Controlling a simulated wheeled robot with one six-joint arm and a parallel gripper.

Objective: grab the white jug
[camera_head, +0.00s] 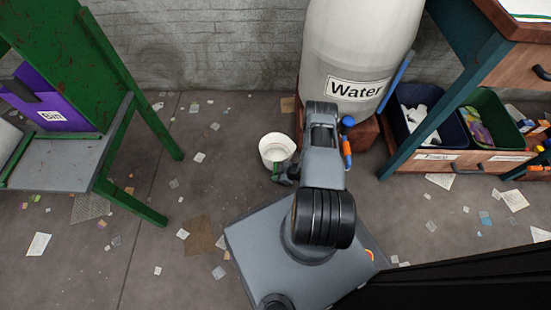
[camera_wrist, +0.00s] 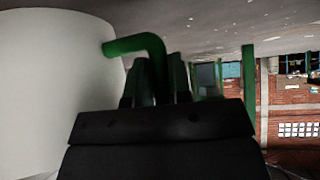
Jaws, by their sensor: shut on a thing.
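The white jug (camera_head: 276,149) is just left of my arm in the head view, with its open top facing up. In the wrist view its pale wall (camera_wrist: 55,85) fills the left side, and its green handle (camera_wrist: 138,45) bends down between my dark fingers. My gripper (camera_wrist: 157,82) is shut on that handle. In the head view my gripper (camera_head: 284,174) is at the near side of the jug, partly hidden by my arm. I cannot tell whether the jug's base touches the floor.
A large water tank (camera_head: 345,45) stands behind my arm. A green metal stand (camera_head: 130,100) with a purple bin (camera_head: 50,110) is at the left. A dark blue crate (camera_head: 440,135) and a green crate (camera_head: 500,125) are at the right. Paper scraps litter the otherwise open floor.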

